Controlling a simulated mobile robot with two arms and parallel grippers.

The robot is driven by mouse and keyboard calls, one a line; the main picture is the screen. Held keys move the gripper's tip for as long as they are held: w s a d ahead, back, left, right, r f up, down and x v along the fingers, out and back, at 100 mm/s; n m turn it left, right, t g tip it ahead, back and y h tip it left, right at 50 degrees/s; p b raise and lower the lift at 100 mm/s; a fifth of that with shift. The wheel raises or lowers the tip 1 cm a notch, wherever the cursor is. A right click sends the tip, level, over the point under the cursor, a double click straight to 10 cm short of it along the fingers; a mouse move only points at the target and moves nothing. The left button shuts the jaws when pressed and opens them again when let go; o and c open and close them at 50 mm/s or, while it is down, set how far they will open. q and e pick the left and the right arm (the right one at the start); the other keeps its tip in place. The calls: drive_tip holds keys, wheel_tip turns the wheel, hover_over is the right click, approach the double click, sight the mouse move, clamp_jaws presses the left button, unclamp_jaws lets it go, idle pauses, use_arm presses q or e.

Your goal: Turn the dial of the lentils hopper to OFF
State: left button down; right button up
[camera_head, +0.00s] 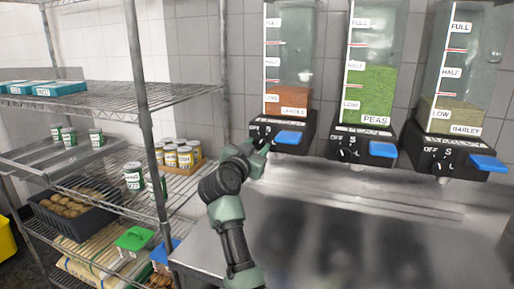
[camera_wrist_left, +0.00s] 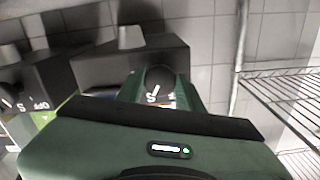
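The lentils hopper (camera_head: 293,100) is the leftmost dispenser in the head view, clear with a low orange-red fill. Its black base (camera_head: 305,124) has a blue tab (camera_head: 289,137) in front. My left gripper (camera_head: 258,147) is at the left front of this base, its fingers spread, and covers the dial there. In the left wrist view, the dark round dial (camera_wrist_left: 158,80) shows between the two green fingers (camera_wrist_left: 160,92), with a white mark and part of an S beside it. Whether the fingers touch it I cannot tell. My right gripper is in neither view.
The peas hopper (camera_head: 371,95) and barley hopper (camera_head: 457,116) stand to the right, with their own dials and blue tabs. A steel counter (camera_head: 350,187) lies below. A wire shelf (camera_head: 140,103) with cans and a black crate (camera_head: 80,222) stands at the left.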

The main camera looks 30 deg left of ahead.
use_arm(q)
drive_tip(key=shift+r+n+p, duration=0.1)
drive_tip(key=shift+n+p, duration=1.1)
drive_tip(key=shift+p, duration=0.05)
drive_tip(key=n+p, duration=0.3)
drive_tip(key=shift+n, duration=0.3)
drive_tip(key=n+p, duration=0.3)
drive_tip(key=n, duration=0.1)
drive_tip(key=shift+n+p, duration=0.5)
drive_tip(key=shift+n, duration=0.3)
drive_tip(key=shift+d+n, duration=0.1)
drive_tip(key=shift+n, duration=0.2)
drive_tip(key=c, duration=0.9)
unclamp_jaws()
